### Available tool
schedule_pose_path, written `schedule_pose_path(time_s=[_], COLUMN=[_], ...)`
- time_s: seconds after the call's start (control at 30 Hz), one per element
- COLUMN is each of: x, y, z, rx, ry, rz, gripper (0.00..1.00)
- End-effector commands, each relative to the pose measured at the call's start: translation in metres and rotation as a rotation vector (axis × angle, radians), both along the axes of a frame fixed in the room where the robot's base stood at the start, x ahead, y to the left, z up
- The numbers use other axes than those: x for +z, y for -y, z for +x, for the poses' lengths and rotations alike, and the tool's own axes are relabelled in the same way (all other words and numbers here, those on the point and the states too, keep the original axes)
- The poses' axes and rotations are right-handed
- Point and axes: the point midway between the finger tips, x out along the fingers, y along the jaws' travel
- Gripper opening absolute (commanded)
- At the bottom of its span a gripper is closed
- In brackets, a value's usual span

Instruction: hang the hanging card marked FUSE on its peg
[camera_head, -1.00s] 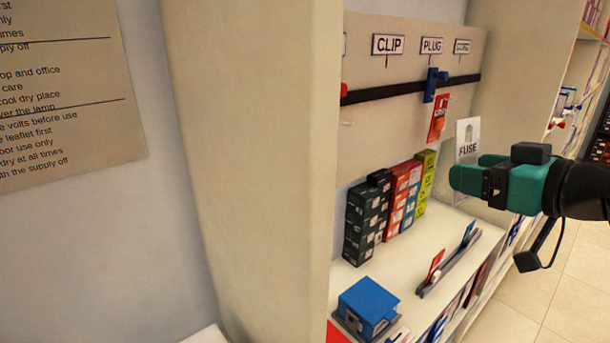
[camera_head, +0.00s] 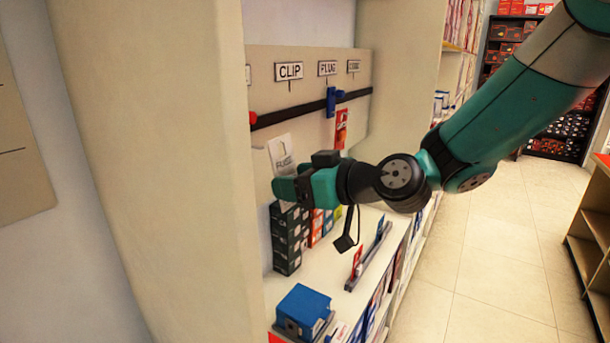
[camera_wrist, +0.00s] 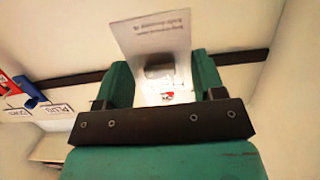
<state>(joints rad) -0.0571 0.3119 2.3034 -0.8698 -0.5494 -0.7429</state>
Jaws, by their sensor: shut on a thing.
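The white card marked FUSE (camera_head: 282,155) is upright and slightly tilted in my gripper (camera_head: 287,186) in the head view. It stands in front of the board (camera_head: 385,60), below the black rail (camera_head: 290,115). In the wrist view the card (camera_wrist: 155,35) sticks out between the two green fingers of my gripper (camera_wrist: 160,78), which are shut on its lower part. The label signs CLIP (camera_head: 289,71) and PLUG (camera_head: 327,68) hang above the rail. A sign at the left is cut off by the pillar. I see no sign marked FUSE.
A red piece (camera_head: 252,117) shows at the rail's left end. Dark boxes (camera_head: 286,240) and a blue device (camera_head: 303,308) stand on the shelf. The pillar (camera_head: 180,180) borders the left.

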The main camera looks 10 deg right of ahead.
Motion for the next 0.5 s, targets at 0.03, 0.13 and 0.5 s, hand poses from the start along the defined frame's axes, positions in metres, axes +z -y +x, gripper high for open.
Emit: schedule_pose_path(time_s=[0.03, 0.13, 0.5], x=[0.001, 0.001, -0.001], y=[-0.004, -0.009, -0.025], z=[0.002, 0.006, 0.023], rx=[0.003, 0.003, 0.003], ry=[-0.001, -0.001, -0.001], rz=[0.000, 0.000, 0.000], gripper=[0.50, 0.50, 0.50])
